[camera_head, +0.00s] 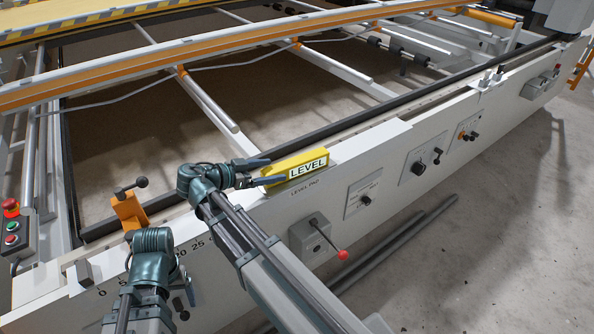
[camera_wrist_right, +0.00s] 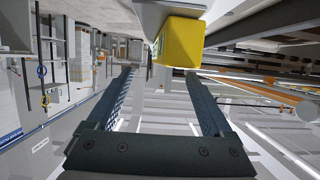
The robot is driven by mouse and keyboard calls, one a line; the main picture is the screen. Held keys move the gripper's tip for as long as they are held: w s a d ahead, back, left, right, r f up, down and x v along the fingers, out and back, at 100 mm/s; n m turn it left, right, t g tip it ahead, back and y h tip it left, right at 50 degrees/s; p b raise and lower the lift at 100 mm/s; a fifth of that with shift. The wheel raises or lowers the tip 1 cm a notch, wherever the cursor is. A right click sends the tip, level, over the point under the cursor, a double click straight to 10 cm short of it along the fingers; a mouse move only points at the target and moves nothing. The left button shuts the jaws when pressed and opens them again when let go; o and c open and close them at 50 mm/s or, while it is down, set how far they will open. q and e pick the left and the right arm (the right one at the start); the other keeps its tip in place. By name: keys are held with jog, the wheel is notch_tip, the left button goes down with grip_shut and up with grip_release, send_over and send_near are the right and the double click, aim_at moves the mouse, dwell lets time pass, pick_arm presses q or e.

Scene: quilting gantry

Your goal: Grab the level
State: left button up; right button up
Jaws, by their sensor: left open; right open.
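The level is a yellow block (camera_head: 296,167) with a white LEVEL label, lying on the front rail above the printed words LEVEL PAD. My right gripper (camera_head: 270,172) is open at the level's left end, with one fingertip on either side of that end in the head view. In the right wrist view the jaws (camera_wrist_right: 158,80) are empty along their length, and the level's yellow end (camera_wrist_right: 180,42) shows just past the tips, nearer the right finger. I cannot tell whether they touch. My left gripper (camera_head: 184,296) is low at the left by the front panel, its fingers hard to make out.
An orange clamp with a black handle (camera_head: 130,208) stands on the rail left of my right gripper. A red-knobbed lever box (camera_head: 316,240) and several dials (camera_head: 417,167) jut from the front panel. The rail right of the level (camera_head: 372,141) is clear.

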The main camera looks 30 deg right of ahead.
aim_at(287, 168)
jog(key=b+x, duration=0.1)
jog(key=x, duration=0.4)
jog(key=shift+f, duration=0.2)
jog(key=shift+d+r, duration=0.1)
jog(key=shift+d, duration=0.3)
jog(key=x, duration=0.1)
jog(key=b+x, duration=0.1)
jog(key=x, duration=0.2)
jog(key=shift+w+d+r, duration=0.15)
jog(key=shift+d+r, duration=0.05)
jog(key=shift+d, duration=0.3)
jog(key=shift+r, duration=0.1)
grip_shut()
